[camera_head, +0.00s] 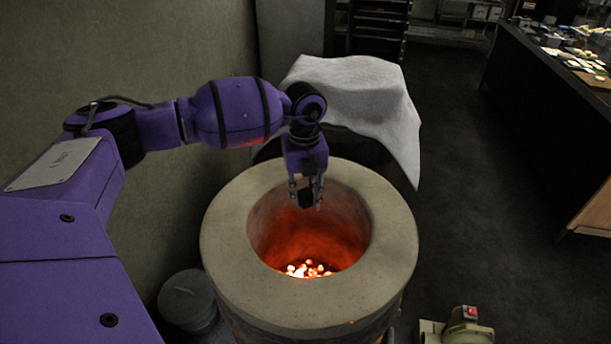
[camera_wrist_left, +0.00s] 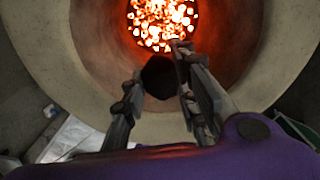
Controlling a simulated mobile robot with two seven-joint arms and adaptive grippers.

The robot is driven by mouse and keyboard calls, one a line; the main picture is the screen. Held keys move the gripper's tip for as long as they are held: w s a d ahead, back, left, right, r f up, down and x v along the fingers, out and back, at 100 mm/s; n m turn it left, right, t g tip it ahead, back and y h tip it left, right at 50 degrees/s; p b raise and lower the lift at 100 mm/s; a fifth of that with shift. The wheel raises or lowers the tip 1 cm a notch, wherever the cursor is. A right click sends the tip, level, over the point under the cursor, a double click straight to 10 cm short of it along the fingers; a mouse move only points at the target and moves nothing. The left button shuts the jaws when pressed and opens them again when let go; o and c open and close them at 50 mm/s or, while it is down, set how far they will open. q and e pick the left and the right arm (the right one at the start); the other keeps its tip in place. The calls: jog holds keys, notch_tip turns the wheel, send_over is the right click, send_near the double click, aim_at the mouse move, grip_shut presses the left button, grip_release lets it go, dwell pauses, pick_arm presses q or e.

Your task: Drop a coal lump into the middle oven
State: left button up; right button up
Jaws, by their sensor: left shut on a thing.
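The middle oven (camera_head: 232,262) is a round barrel with a thick pale rim and an open top. Glowing coals (camera_head: 308,269) lie at its bottom, and they also show in the left wrist view (camera_wrist_left: 160,22). My left gripper (camera_head: 306,200) is over the opening, near the far inner side of the rim. It is shut on a dark coal lump (camera_wrist_left: 159,77), which shows between the fingers in the left wrist view. In the head view the lump is small and dark between the fingertips. My right gripper is not in view.
A white cloth (camera_head: 365,95) drapes over something behind the oven. A grey lidded container (camera_head: 187,300) stands at the oven's left, by the wall. A small machine with a red part (camera_head: 467,322) is on the floor at lower right. A dark counter (camera_head: 540,110) stands farther right.

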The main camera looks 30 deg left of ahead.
pick_arm(q)
jog(key=shift+w+a, duration=0.1)
jog(key=shift+f, duration=0.4)
jog(key=f+b, duration=0.2)
jog(key=f, duration=0.2)
jog(key=shift+s, duration=0.2)
jog(key=shift+w+f+b, duration=0.1)
jog(key=shift+f+b, duration=0.3)
jog(key=shift+f, duration=0.05)
jog(key=o, duration=1)
jog(key=shift+o, duration=0.9)
send_near(304, 207)
jog(key=shift+w+a+f, duration=0.25)
jog(key=shift+w+f, duration=0.05)
jog(key=shift+w, duration=0.25)
jog(key=shift+w+a+f, duration=0.25)
jog(key=shift+w, duration=0.3)
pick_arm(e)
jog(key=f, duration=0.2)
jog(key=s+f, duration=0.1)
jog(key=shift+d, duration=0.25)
